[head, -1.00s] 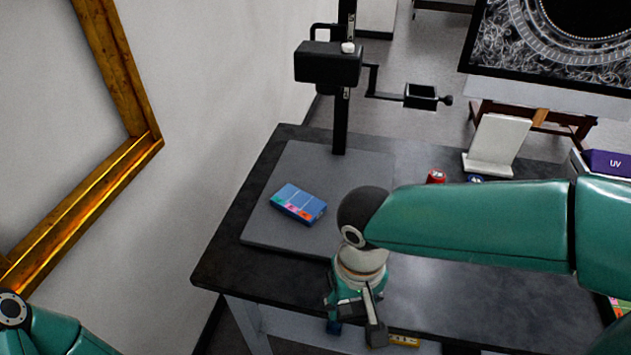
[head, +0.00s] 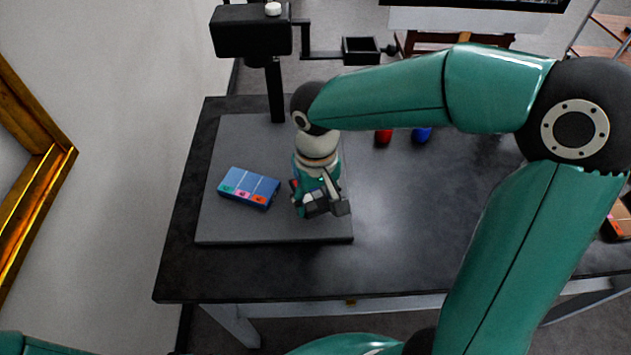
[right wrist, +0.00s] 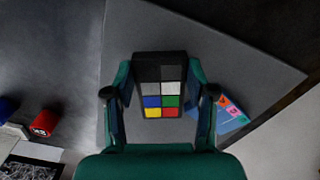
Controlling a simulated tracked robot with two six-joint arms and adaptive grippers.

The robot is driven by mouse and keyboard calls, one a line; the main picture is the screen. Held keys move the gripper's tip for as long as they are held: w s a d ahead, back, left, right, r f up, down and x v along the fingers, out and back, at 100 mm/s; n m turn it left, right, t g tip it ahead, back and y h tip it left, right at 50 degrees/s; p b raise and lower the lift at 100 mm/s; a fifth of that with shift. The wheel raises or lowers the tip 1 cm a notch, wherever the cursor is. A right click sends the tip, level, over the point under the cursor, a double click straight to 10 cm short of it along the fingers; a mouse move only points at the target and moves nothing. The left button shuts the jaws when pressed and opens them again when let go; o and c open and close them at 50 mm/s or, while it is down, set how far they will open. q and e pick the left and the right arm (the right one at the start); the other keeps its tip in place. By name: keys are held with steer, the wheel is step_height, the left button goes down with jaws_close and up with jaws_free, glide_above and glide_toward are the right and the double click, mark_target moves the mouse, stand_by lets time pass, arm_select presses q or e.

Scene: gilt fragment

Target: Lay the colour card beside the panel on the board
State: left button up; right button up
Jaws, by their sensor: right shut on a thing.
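The grey board (head: 235,135) lies on the dark table. The panel (head: 248,187), a blue slab with coloured patches along its near edge, lies on the left part of the board. My right gripper (head: 320,203) is over the board's right part, to the right of the panel. In the right wrist view it is shut on the colour card (right wrist: 161,92), a dark card with grey, white, blue, green, yellow and red patches. The panel (right wrist: 231,116) shows there partly behind the right finger. I cannot tell whether the card touches the board. My left gripper is out of view.
A black stand (head: 275,92) with a box head and side arm rises at the board's back edge. A red item (head: 383,137) and a blue item (head: 421,134) stand behind my right arm. The table (head: 400,230) right of the board is clear. A gilt frame (head: 58,160) is at left.

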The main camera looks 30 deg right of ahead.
mark_target(315, 191)
steer(key=w, duration=0.1)
steer(key=w+d, duration=0.1)
steer(key=w+d+p, duration=0.1)
steer(key=w, duration=0.1)
steer(key=shift+d, duration=0.25)
step_height(315, 191, down, 3)
steer(key=shift+f, duration=0.2)
steer(key=shift+f, duration=0.2)
steer(key=o, duration=1.3)
steer(key=shift+c, duration=0.2)
steer(key=shift+r, duration=0.1)
